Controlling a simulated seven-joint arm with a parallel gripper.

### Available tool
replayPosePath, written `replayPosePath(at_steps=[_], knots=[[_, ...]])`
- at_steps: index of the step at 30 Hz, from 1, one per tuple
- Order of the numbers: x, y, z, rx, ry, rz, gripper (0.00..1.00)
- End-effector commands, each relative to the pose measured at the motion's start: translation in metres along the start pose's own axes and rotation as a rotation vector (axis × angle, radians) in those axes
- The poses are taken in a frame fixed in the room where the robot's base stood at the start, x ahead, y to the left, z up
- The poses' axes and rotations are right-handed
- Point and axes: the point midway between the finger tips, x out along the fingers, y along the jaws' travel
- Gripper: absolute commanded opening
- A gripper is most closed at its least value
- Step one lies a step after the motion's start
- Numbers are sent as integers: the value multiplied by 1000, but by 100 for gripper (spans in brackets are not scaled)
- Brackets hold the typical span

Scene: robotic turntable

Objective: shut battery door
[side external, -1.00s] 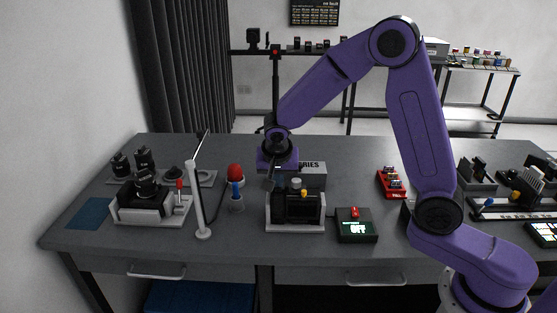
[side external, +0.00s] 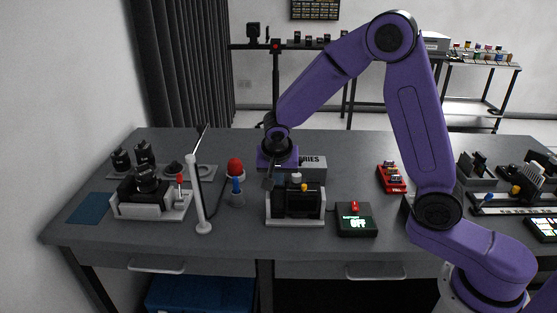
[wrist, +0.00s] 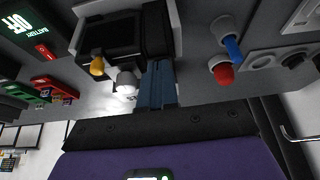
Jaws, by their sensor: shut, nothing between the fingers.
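The black camera body (side external: 300,203) sits in a light grey cradle (side external: 296,221) at the middle of the table. A white knob (side external: 297,178) and a yellow knob (side external: 304,187) show at its top. The battery door cannot be clearly told apart from the dark body. My gripper (side external: 268,185) points down at the left upper edge of the camera body, fingers shut and empty. In the wrist view, the shut fingers (wrist: 157,70) overlap the camera body (wrist: 112,36) beside the white knob. Whether they touch it is unclear.
A display box (side external: 356,220) reading OFF stands right of the cradle. Left are a red-topped stand (side external: 236,168), a white post (side external: 201,200) and another device in a cradle (side external: 148,202). A lettered box (side external: 313,168) stands behind. Table front is clear.

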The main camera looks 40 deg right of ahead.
Motion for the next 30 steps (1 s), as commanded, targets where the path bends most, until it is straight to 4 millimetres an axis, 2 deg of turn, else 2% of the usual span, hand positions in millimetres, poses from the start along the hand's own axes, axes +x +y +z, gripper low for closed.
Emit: replayPosePath(at_steps=[13,17,20,24,30], knots=[[5,2,-19,7,3,2,0],[1,2,-21,6,4,1,0],[-10,0,-24,6,5,-2,0],[-35,-2,-31,5,4,-8,0],[-76,-2,-14,-2,2,-9,0]])
